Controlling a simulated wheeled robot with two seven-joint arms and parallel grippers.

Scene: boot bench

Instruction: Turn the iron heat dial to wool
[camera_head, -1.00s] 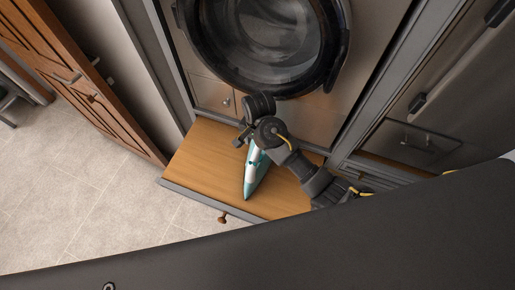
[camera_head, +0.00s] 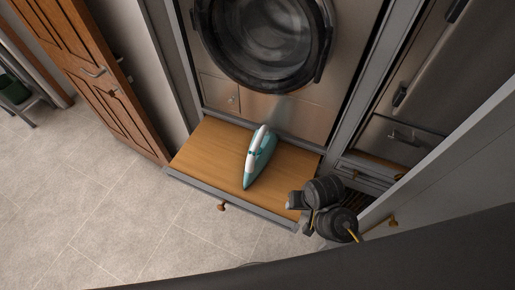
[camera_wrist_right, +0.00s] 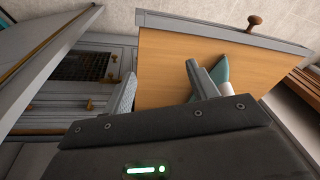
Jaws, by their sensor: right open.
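The teal and white iron (camera_head: 259,157) rests on the wooden bench top (camera_head: 208,155) in front of the washing machine. Its dial is too small to make out in the head view. My right gripper (camera_head: 299,210) is at the bench's front right corner, to the right of the iron and apart from it. In the right wrist view the gripper (camera_wrist_right: 160,70) is open with nothing between its fingers. The iron's teal tip (camera_wrist_right: 222,72) shows behind one finger, which hides much of it. My left gripper is not in view.
The washing machine's round door (camera_head: 263,40) is behind the bench. A drawer knob (camera_head: 221,207) sticks out at the front. The tiled floor at left is clear.

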